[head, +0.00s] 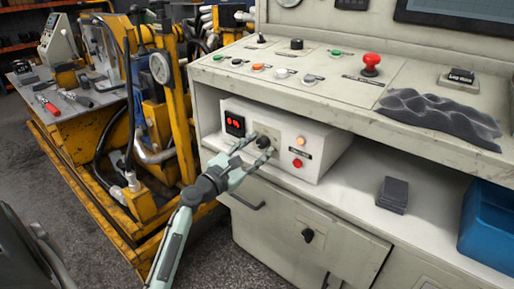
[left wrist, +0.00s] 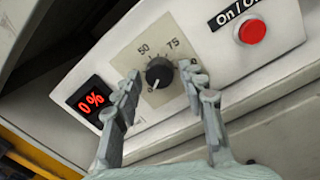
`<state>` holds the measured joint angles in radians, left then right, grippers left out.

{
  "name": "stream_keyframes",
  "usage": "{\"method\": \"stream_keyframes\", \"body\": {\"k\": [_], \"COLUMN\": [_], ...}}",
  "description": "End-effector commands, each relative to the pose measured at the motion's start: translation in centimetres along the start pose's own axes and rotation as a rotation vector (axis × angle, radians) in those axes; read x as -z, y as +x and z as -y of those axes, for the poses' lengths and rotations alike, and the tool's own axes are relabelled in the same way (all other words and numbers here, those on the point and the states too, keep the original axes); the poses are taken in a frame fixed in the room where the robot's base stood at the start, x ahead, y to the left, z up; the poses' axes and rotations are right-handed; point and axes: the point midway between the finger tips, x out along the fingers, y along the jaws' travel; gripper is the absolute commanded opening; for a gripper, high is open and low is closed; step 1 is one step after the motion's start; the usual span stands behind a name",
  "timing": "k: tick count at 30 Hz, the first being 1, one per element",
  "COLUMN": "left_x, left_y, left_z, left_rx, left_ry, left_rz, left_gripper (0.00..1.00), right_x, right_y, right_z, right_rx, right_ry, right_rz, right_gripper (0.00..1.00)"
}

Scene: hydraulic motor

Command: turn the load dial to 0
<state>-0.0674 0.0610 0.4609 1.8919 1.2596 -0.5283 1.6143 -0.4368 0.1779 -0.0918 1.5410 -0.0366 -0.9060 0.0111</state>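The load dial (left wrist: 159,73) is a round black knob on a beige scale plate with 50 and 75 readable, on the front of a white control box. It also shows in the head view (head: 263,142). A light mark on the knob points down and slightly left in the left wrist view. The red display (left wrist: 91,101) beside it reads 0%. My left gripper (left wrist: 160,72) is open, its fingertips on either side of the knob with visible gaps. In the head view my left gripper (head: 254,147) reaches the box from below left. My right gripper is not in view.
The white box (head: 322,142) also bears a red On/Off button (left wrist: 252,32) and sits on a shelf under a sloped panel with a red emergency knob (head: 371,63). A dark block (head: 393,195) and a blue bin (head: 488,226) are at right. Yellow machinery (head: 177,110) stands at left.

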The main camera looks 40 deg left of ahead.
Motion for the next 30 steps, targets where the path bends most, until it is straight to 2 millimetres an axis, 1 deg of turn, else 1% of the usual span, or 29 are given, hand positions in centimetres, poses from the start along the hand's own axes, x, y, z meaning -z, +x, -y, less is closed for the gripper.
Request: {"method": "stream_keyframes", "body": {"k": [9,13,17,24,27,30], "left_x": [0.0,0.0,0.1,0.2,0.1,0.1], "left_y": [-0.1,-1.1,-3.4,-8.6,-10.2,-11.3], "left_z": [0.0,0.0,0.1,0.1,0.1,0.0], "left_rx": [0.0,0.0,0.001,0.001,0.001,-0.001], "left_ry": [0.001,0.001,0.002,0.001,-0.001,0.0], "left_rz": [0.0,-0.001,-0.003,-0.005,-0.003,-0.002], "left_gripper": [0.49,0.49,0.49,0.49,0.49,0.49], "right_x": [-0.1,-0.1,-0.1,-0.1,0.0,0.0], "right_y": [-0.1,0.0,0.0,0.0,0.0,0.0], "right_z": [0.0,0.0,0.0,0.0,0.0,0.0], "right_rx": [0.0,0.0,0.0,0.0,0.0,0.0], "right_ry": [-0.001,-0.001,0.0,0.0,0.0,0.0], "right_rz": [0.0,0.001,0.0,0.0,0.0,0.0], "right_gripper": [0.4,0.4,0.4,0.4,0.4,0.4]}}
